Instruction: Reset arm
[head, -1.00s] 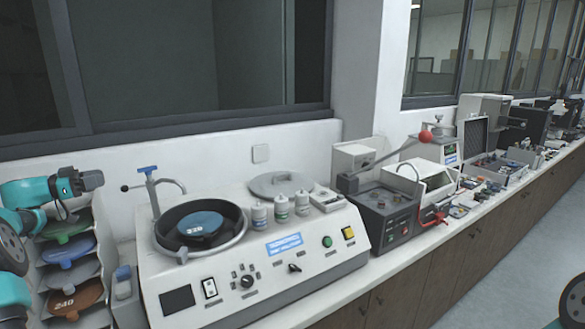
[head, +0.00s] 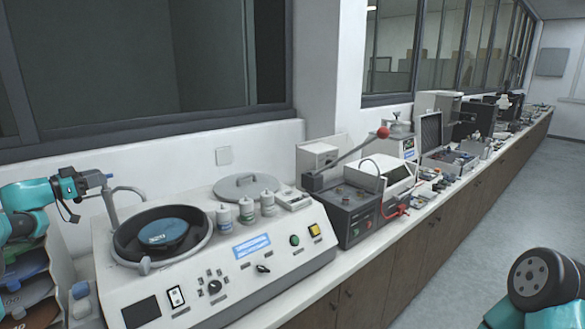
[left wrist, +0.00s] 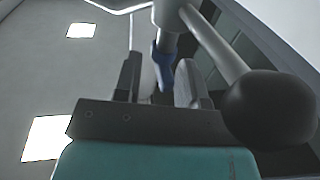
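My left gripper (head: 105,177) is at the left, by the top of the grey tap (head: 112,210) on the polishing machine (head: 250,275). It covers the tap's top in the head view. In the left wrist view its two dark fingers (left wrist: 160,85) stand apart. The tap's blue part (left wrist: 163,65) shows between them, and I cannot tell if they touch it. A dark ball (left wrist: 268,107) is close to the camera. My right gripper is out of view; only a dark round joint of my right arm shows at lower right.
A dark bowl with a blue disc (head: 163,232) is beside the tap. White bottles (head: 247,211) stand behind the panel. A press with a red-knobbed lever (head: 383,132) stands further right. A rack of coloured discs (head: 25,265) is below my left arm. The floor at right is clear.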

